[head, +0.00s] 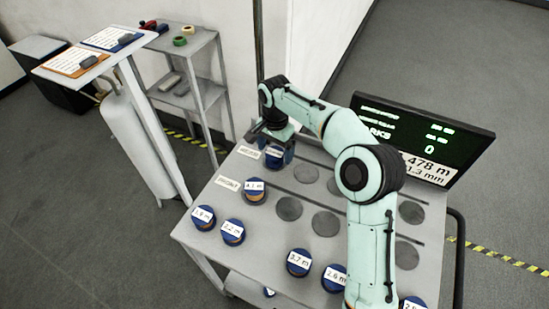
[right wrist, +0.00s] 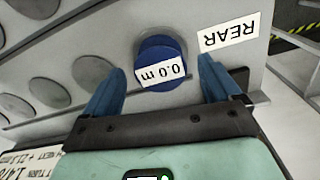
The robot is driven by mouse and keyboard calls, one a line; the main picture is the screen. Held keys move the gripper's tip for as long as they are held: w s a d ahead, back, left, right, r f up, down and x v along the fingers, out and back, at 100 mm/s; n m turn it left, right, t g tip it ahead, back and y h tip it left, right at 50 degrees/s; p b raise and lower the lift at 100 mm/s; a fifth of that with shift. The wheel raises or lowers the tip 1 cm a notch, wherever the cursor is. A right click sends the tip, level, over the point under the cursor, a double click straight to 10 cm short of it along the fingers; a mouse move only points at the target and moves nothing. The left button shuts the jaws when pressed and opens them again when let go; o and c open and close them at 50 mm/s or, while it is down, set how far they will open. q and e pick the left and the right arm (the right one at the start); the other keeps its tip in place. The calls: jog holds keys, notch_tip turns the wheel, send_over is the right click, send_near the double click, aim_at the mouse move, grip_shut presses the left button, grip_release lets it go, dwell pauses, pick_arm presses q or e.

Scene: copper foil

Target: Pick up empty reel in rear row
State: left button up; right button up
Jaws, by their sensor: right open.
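The empty reel (right wrist: 162,52) is a blue round reel with a white "0.0 m" label in the right wrist view. It sits beside a white "REAR" label (right wrist: 229,34). In the head view the reel (head: 274,154) is at the far left end of the back row, partly covered by my arm. My right gripper (right wrist: 158,85) is open, with blue fingers pointing toward the reel, one on either side of it. I cannot tell whether the fingers touch it. My left gripper does not show.
The cart top (head: 216,222) holds other labelled blue reels, such as the "4.1 m" one (head: 254,190) and several in front. Grey round spots (head: 289,208) to the right are vacant. A dark display (head: 425,135) stands at the back right. A shelf (head: 180,93) is at the back left.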

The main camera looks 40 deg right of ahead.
notch_tip(320, 180, down, 2)
jog(key=shift+c, duration=0.4)
jog(key=c, duration=1.1)
jog(key=shift+o, duration=0.2)
jog(key=shift+r, duration=0.15)
